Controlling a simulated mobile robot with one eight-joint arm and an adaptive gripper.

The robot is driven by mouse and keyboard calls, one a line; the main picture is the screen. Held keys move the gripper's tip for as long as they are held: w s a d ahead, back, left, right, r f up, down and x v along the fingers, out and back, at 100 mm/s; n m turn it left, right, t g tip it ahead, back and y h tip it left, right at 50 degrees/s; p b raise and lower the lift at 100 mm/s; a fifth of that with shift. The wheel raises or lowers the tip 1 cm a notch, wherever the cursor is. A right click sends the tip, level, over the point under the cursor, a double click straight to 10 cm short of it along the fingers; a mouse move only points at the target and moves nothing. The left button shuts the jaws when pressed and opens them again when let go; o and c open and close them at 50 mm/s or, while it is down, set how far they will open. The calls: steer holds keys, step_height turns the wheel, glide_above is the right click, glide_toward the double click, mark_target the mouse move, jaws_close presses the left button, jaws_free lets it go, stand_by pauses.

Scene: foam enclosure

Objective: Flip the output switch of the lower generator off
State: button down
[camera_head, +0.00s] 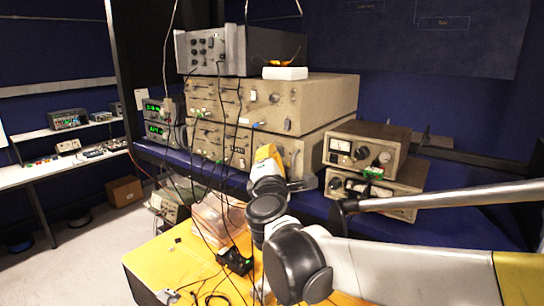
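Two wide beige instrument units are stacked on the bench, an upper one (325,97) and a lower one (207,150). Both have knobs, sockets and plugged cables on their fronts. No label shows which units are the generators, and I cannot make out the output switch or its position. My arm reaches in from the lower right, and its yellow-and-white wrist part (266,161) covers part of the lower unit's front. My gripper (304,183) seems to be the dark part in front of the lower unit's right side. Its fingers are not clear, and contact cannot be judged.
Two smaller metered units, upper (366,143) and lower (400,188), are stacked at the right. A grey unit (262,46) stands on top of the wide stack. Two green-display units (158,117) stand left. Loose cables hang before the fronts. A yellow surface (180,262) lies below.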

steer(key=shift+s+a+r, duration=0.1)
steer(key=shift+s+a, duration=0.3)
steer(key=shift+s, duration=0.15)
steer(key=s+a, duration=0.3)
steer(key=s, duration=0.1)
steer(key=shift+r+p, duration=0.3)
steer(key=shift+w, duration=0.1)
